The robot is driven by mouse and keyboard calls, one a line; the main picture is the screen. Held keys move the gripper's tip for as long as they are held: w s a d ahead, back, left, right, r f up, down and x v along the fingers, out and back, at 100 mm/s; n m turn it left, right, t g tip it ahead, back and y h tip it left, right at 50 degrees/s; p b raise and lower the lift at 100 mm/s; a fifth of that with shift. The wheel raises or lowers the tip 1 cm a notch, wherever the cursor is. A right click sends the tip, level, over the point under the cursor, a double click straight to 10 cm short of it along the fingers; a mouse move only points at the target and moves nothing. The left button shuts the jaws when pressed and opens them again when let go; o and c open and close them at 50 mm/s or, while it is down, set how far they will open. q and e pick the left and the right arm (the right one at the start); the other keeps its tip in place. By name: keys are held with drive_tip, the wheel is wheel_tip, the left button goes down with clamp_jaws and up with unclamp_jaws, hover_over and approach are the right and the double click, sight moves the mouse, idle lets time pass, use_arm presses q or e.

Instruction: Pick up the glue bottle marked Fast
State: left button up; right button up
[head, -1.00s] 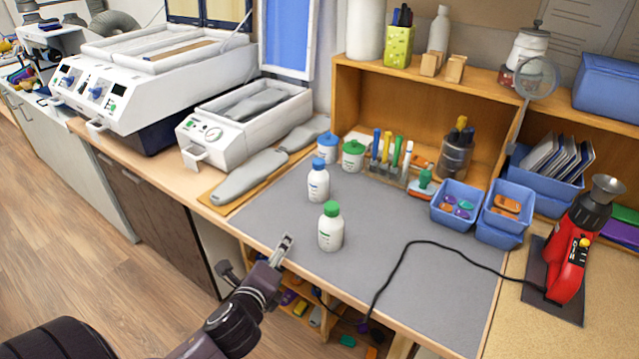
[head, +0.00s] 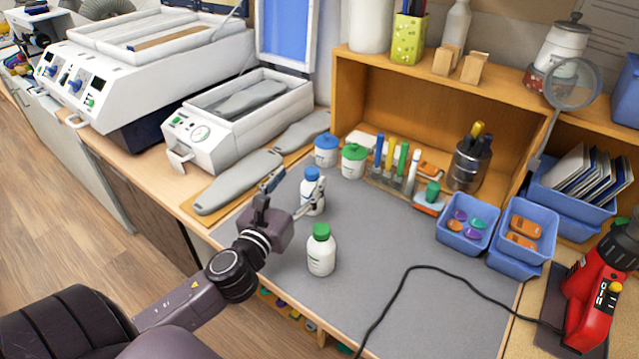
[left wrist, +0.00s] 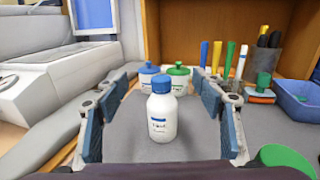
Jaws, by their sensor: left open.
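A white bottle with a blue cap (head: 313,196) stands upright on the grey mat (head: 390,230). It also shows in the left wrist view (left wrist: 161,117), centred between my fingers, with a short dark word on its label that is too small to read surely. My left gripper (head: 295,188) is open and level with this bottle, one finger on each side, with gaps visible in the wrist view. A second white bottle, with a green cap (head: 321,250), stands nearer the mat's front edge, right of my gripper. Its label is unreadable. My right gripper is not in view.
Two white jars with blue (head: 326,151) and green (head: 353,160) lids stand behind the bottle. A rack of coloured tools (head: 392,165) and blue bins (head: 467,222) are to the right. A black cable (head: 405,280) crosses the mat. Grey insole shapes (head: 238,182) lie left.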

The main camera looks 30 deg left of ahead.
sight(312, 187)
use_arm(q)
drive_tip(key=f, duration=0.2)
drive_tip(key=shift+w+f+b, duration=0.25)
drive_tip(key=shift+f+b, duration=0.1)
drive_tip(key=f+b, duration=0.1)
drive_tip(key=f, duration=0.1)
drive_tip(key=s+f, duration=0.1)
drive_tip(key=f, duration=0.1)
drive_tip(key=shift+f+b, duration=0.25)
drive_tip(key=shift+b, duration=0.1)
drive_tip(key=shift+w+f, duration=0.15)
drive_tip(key=shift+w, duration=0.2)
drive_tip(key=shift+w+p, duration=0.3)
drive_tip(key=shift+w, duration=0.3)
drive_tip(key=shift+w+a, duration=0.1)
drive_tip(key=shift+w, duration=0.3)
drive_tip(key=shift+w+a, duration=0.1)
drive_tip(key=shift+w, duration=0.25)
drive_tip(key=w, duration=0.3)
drive_tip(key=w+p, duration=0.1)
drive_tip(key=shift+w+a+f, duration=0.1)
drive_tip(key=shift+w+a, duration=0.15)
drive_tip(key=shift+a, duration=0.1)
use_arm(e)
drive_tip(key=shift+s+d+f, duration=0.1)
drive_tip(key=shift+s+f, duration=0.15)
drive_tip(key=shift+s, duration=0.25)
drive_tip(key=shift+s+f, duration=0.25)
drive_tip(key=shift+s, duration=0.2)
